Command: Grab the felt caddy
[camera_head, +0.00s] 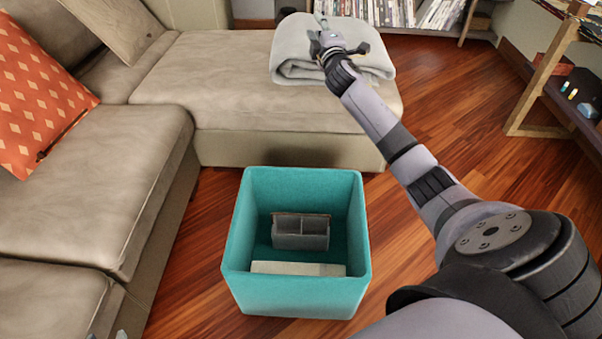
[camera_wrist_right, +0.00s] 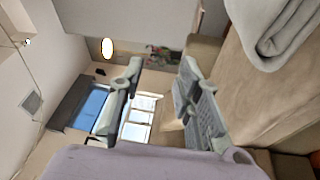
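The felt caddy, a small grey box with open compartments (camera_head: 300,238), stands inside a teal bin (camera_head: 296,295) on the floor. A brownish edge shows along its back. My right gripper (camera_head: 330,40) is far from it, up over the folded grey blanket on the sofa. In the right wrist view its two fingers are spread apart with nothing between them (camera_wrist_right: 160,82). Small grey tips at the bottom left edge of the head view may be part of my left gripper; too little shows to be sure.
A pale flat item (camera_head: 298,268) lies in the bin in front of the caddy. A beige sofa (camera_head: 85,195) with an orange cushion (camera_head: 35,100) is left of the bin. The folded blanket (camera_head: 290,55) lies behind. Wood floor (camera_head: 450,110) is clear at right.

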